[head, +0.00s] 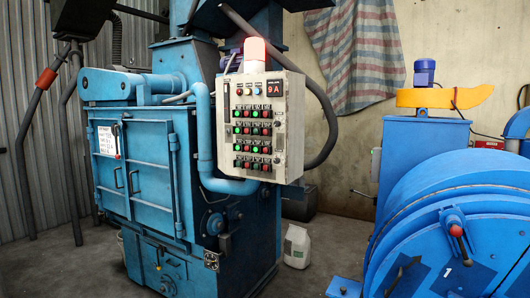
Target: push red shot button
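A grey control panel (293,128) is mounted on the right side of the blue blasting machine (145,150). Its face carries several rows of small red and green buttons, some lit green. A display at its upper right reads "9A" in red. The labels are too small to read, so I cannot tell which red button is the shot button. Neither of my grippers is in view.
A glowing red warning lamp (254,55) stands on top of the panel. A blue drum (450,225) marked "1" fills the lower right. A white canister (297,247) stands on the floor below the panel. Grey floor is open between machine and drum.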

